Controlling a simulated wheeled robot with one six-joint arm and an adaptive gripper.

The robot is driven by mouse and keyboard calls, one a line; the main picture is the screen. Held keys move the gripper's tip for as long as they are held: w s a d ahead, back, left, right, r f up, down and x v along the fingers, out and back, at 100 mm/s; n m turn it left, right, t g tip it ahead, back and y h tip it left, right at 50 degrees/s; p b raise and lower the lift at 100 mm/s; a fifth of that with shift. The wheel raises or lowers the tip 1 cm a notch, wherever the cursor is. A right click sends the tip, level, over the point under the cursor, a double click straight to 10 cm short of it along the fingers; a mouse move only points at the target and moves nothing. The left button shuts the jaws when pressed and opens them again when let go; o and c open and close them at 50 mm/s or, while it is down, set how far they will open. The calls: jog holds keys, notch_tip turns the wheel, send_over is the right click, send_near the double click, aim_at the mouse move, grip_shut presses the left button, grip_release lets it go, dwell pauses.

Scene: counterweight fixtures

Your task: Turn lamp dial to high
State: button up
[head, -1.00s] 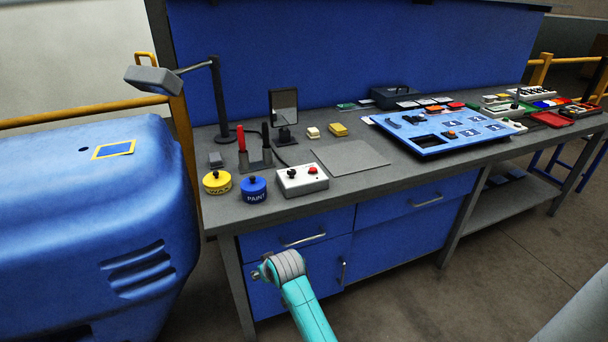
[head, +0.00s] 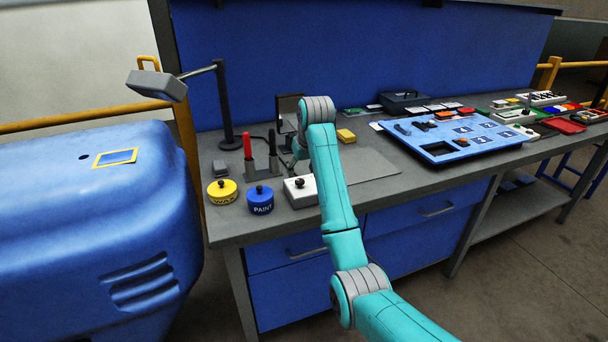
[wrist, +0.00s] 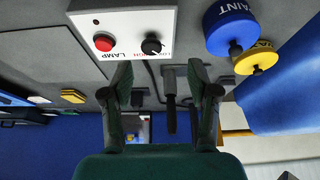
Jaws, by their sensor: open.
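The white control box (head: 298,194) stands near the bench's front edge, partly hidden by my arm. It bears a black lamp dial (head: 300,183). In the wrist view the box (wrist: 125,28) appears upside down, with the black dial (wrist: 152,46) beside a red button (wrist: 104,42) and the word LAMP. The dial's exact setting is too small to read. My gripper (wrist: 162,78) is open and empty in the wrist view, its fingertips pointing toward the box, apart from the dial. In the head view my arm mostly hides the gripper. The desk lamp (head: 157,85) stands at the back left.
A yellow WAX tin (head: 222,192) and a blue PAINT tin (head: 260,200) stand left of the box. Upright red (head: 247,146) and black tools stand in a holder behind them. A grey mat (head: 372,175) lies to the right, with a blue panel (head: 455,138) beyond.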

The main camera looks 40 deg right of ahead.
aim_at(300, 181)
jog(key=x, duration=0.2)
jog(key=d+x, duration=0.1)
jog(key=x, duration=0.2)
jog(key=w+x, duration=0.1)
jog(key=x, duration=0.2)
jog(key=shift+w+d+r, duration=0.1)
jog(key=shift+w+d, duration=0.05)
jog(key=shift+d, duration=0.25)
grip_shut()
